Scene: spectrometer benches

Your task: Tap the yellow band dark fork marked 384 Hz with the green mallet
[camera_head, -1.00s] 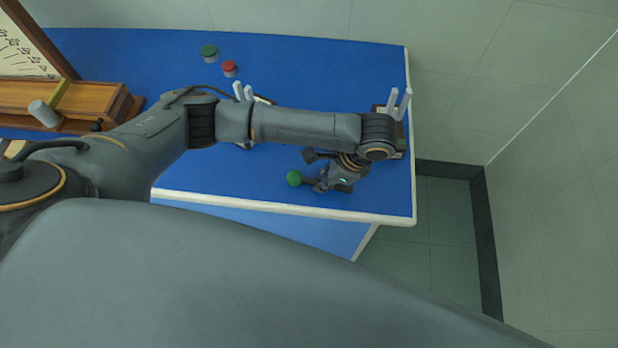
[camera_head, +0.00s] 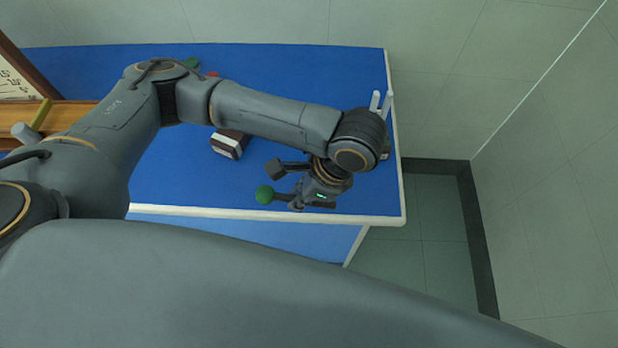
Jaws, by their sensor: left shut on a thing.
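The green mallet has a round green head (camera_head: 265,194) and a short dark handle. My left gripper (camera_head: 293,187) is shut on the mallet, above the front right part of the blue table. One tuning fork (camera_head: 375,101) with pale upright tines stands at the right edge, beyond my wrist, which hides most of its base. A dark box with a pale front (camera_head: 229,145) sits left of the gripper and farther back; my forearm hides what is above it. I see no yellow band or 384 Hz mark on either. My right gripper is not in view.
The blue table (camera_head: 190,180) has a pale rim; its right edge is close to my wrist, with open floor beyond. A wooden case (camera_head: 70,113) stands at the left. A green cap (camera_head: 191,63) and a red cap (camera_head: 212,74) show partly behind my arm.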

